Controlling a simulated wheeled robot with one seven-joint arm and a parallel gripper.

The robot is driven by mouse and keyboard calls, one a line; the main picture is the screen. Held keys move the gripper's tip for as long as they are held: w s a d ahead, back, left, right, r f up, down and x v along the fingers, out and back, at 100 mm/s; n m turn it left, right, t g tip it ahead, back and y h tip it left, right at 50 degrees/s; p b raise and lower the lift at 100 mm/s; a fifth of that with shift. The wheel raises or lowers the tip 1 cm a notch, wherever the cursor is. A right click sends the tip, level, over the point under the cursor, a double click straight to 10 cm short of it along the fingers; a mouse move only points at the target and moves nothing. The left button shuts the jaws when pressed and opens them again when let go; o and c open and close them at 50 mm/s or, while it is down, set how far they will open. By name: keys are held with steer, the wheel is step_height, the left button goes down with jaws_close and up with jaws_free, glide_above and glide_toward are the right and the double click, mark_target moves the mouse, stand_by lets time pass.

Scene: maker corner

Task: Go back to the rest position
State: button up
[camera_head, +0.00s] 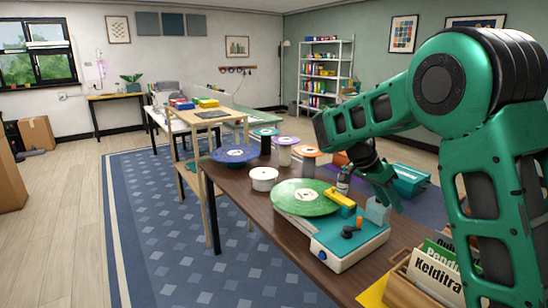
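My green arm comes in from the right side of the head view and reaches over the workbench. My gripper (377,188) points down above the far right part of a teal-and-white machine (345,245). A pale blue-grey block (377,211) shows just below the gripper. I cannot tell whether the fingers touch it or how far apart they are. The machine carries a round green disc (304,197), a yellow part (340,198) and an orange knob (348,231).
Several spools stand behind on the brown workbench (262,222), with a white round tub (264,178) nearer. A small bottle (343,183) and a teal box (409,180) are close to my gripper. A wooden file box (407,288) stands at front right.

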steer(key=s+d, duration=0.2)
steer(key=s, duration=0.1)
steer(key=s+d+r+n+y, duration=0.1)
steer(key=s+d, duration=0.2)
steer(key=s, duration=0.1)
steer(key=s+d+n+y, duration=0.1)
steer(key=s+d, duration=0.2)
steer(key=shift+s+d+r+g, duration=0.1)
steer(key=shift+s+r+g, duration=0.1)
steer(key=shift+r+g, duration=0.2)
steer(key=s+f+n+y, duration=0.2)
steer(key=s, duration=1.2)
steer(key=s+a+f+n+y, duration=0.1)
steer(key=s+f+n+y, duration=0.2)
steer(key=s, duration=1.1)
steer(key=shift+s+a, duration=0.2)
steer(key=shift+a, duration=0.05)
steer(key=shift+w+f, duration=0.2)
steer(key=shift+w, duration=0.4)
